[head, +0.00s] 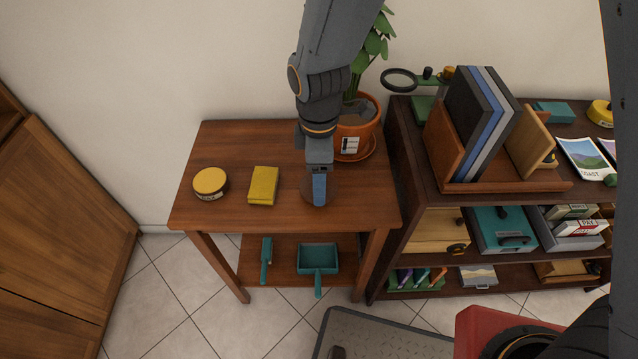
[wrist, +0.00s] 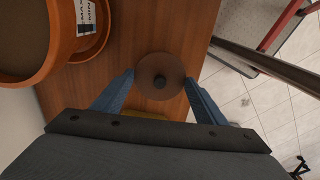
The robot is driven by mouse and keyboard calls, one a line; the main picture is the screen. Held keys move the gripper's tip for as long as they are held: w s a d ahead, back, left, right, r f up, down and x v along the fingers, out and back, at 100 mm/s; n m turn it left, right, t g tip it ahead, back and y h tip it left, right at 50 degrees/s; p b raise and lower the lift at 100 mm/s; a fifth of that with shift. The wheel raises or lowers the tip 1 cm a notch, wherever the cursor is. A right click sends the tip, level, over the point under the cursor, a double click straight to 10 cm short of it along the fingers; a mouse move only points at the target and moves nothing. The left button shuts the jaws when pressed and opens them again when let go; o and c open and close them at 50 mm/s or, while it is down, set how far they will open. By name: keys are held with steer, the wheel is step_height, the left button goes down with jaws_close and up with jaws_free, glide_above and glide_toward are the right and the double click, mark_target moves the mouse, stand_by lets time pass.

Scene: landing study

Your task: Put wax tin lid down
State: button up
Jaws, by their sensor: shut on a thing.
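My gripper (head: 318,200) points down over the right part of the small wooden table (head: 230,140). A round yellow tin (head: 210,181) with a dark label stands at the table's left.
A yellow folded cloth (head: 263,186) lies between the tin and my gripper. A potted plant in an orange pot (head: 362,130) stands close behind at the right. A shelf with books (head: 480,125) adjoins the table. The table's front strip is bare.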

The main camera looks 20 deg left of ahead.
steer(key=shift+f, duration=1.5)
steer(key=shift+f, duration=0.1)
steer(key=o, duration=1)
step_height(320, 180, up, 12)
steer(key=shift+r+b, duration=0.15)
steer(key=shift+b, duration=0.25)
steer(key=shift+s, duration=0.1)
